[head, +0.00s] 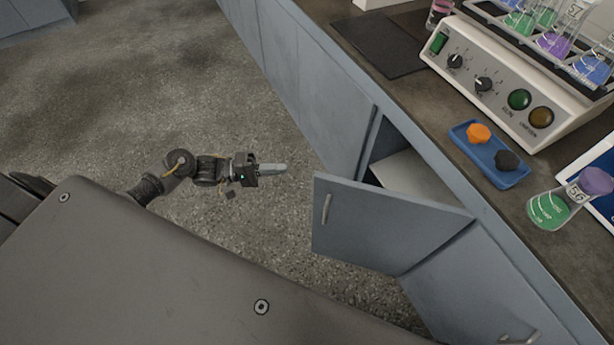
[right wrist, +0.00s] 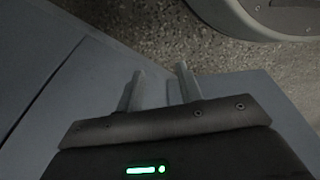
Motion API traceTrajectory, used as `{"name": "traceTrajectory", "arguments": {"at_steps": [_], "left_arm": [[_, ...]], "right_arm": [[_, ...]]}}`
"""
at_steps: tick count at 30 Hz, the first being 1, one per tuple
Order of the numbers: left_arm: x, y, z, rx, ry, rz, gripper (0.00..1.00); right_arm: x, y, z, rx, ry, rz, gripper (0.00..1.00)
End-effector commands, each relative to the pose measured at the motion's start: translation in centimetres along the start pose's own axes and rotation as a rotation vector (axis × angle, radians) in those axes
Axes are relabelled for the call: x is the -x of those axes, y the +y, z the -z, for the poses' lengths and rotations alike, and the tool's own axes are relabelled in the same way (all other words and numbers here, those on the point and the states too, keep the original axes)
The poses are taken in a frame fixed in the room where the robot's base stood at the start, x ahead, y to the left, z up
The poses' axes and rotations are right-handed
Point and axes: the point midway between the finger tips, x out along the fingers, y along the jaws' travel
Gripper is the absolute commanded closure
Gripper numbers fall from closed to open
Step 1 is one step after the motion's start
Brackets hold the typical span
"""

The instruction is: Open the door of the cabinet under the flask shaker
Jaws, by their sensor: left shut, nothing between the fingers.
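The cabinet door (head: 375,225) under the flask shaker (head: 510,75) stands swung outward, well away from its frame. Its vertical bar handle (head: 326,208) is near the free edge. The opening behind it shows a dark interior and a pale shelf (head: 415,180). My left gripper (head: 284,168) is shut and empty, over the floor just left of the door's free edge and apart from it. My right gripper (right wrist: 158,88) shows only in the right wrist view. Its fingers are apart with nothing seen between them, close to grey-blue panels.
The counter (head: 440,135) holds a dark mat (head: 380,45), a blue tray (head: 490,160) with orange and black pieces, and a flask with green liquid (head: 548,208). Another closed cabinet door (head: 480,285) has a handle at lower right. The floor (head: 200,90) at left is clear.

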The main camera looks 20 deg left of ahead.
Motion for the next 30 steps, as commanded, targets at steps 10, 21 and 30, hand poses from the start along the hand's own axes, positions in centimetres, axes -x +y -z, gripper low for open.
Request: {"name": "traceTrajectory", "arguments": {"at_steps": [10,21,30], "left_arm": [[-4.5,0.0,0.0,-0.004,0.001,-0.003,1.0],[-9.5,-0.1,-1.4,-0.001,0.003,0.004,1.0],[-8.8,-0.1,-3.6,-0.005,0.003,0.002,1.0]], "right_arm": [[-0.2,-0.1,-0.6,-0.001,-0.004,0.002,0.64],[-0.6,0.6,-0.2,0.008,-0.001,-0.009,0.64],[-1.8,0.7,-1.8,0.01,-0.015,-0.011,0.64]]}}
